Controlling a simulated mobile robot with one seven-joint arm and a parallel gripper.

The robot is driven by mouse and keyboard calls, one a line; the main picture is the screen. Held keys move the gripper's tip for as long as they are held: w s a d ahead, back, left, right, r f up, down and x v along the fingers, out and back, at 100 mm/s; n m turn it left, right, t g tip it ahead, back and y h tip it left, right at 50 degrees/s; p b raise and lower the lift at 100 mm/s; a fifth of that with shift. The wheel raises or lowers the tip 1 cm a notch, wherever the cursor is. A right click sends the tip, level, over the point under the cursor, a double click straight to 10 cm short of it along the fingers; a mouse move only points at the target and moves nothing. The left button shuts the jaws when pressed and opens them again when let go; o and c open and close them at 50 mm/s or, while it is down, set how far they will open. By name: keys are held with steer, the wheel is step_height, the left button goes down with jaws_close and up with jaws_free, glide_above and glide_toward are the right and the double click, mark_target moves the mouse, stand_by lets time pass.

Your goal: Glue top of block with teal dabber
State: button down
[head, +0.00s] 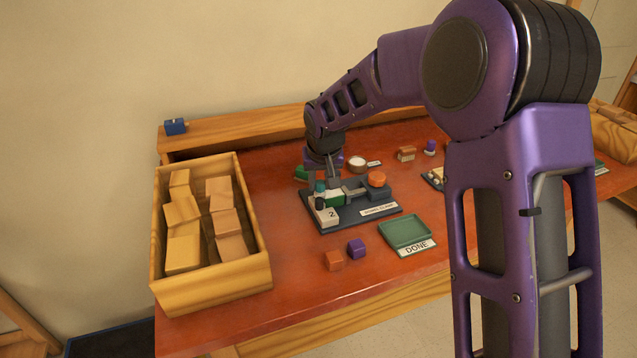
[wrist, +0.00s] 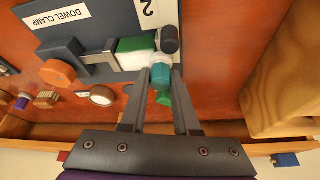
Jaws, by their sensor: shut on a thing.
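My gripper (head: 329,183) is over the dowel clamp (head: 370,210), shut on a teal dabber with a pale end, which also shows between the fingers (wrist: 161,76) in the wrist view. The teal dabber (wrist: 161,72) is beside the block in the clamp. The block (wrist: 134,50), green and white, sits against the grey clamp jaw (wrist: 98,60). In the head view the block (head: 337,198) is partly hidden by my gripper. I cannot tell whether the dabber touches the block.
A dark cylinder (wrist: 169,40) stands close to the block, near the white "2" plate (head: 328,216). An orange knob (head: 376,178) is on the clamp. A wooden crate (head: 259,262) of blocks stands left.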

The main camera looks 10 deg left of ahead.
step_height(320, 180, up, 3)
steer(key=shift+r+p, duration=0.15)
steer(key=shift+p, duration=0.8)
steer(key=shift+r+p, duration=1.6)
steer(key=shift+r, duration=0.8)
